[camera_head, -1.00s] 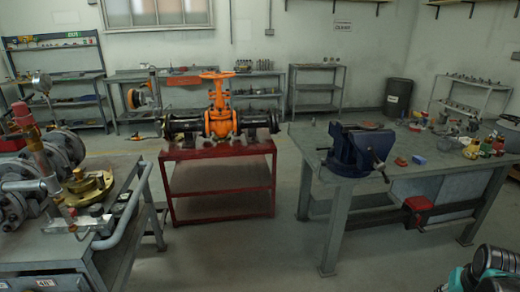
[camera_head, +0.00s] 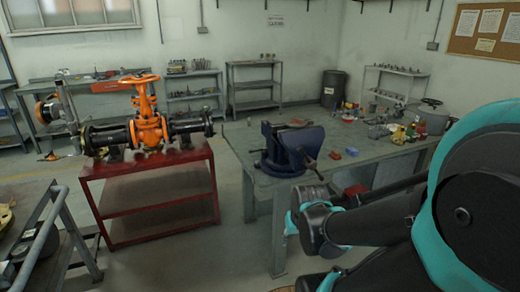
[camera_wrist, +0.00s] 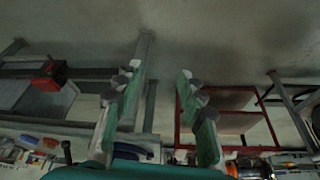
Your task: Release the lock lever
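The orange gate valve (camera_head: 149,128) with its orange handwheel (camera_head: 140,79) sits between black pipe ends on a red stand (camera_head: 150,200) at left in the head view. I cannot make out a lock lever at this size. In the wrist view, which looks upside down, the red stand (camera_wrist: 232,122) is right of centre and a bit of orange valve shows at the lower right edge. My gripper (camera_wrist: 158,73) is open and empty, its two fingers apart with floor between them. It is well away from the valve. My arm fills the right of the head view.
A grey workbench (camera_head: 240,150) with a blue vise (camera_head: 285,148) and several small parts stands right of the red stand. Part of a grey cart (camera_head: 50,222) is at lower left. Shelves line the back wall. Open floor lies between stand and workbench.

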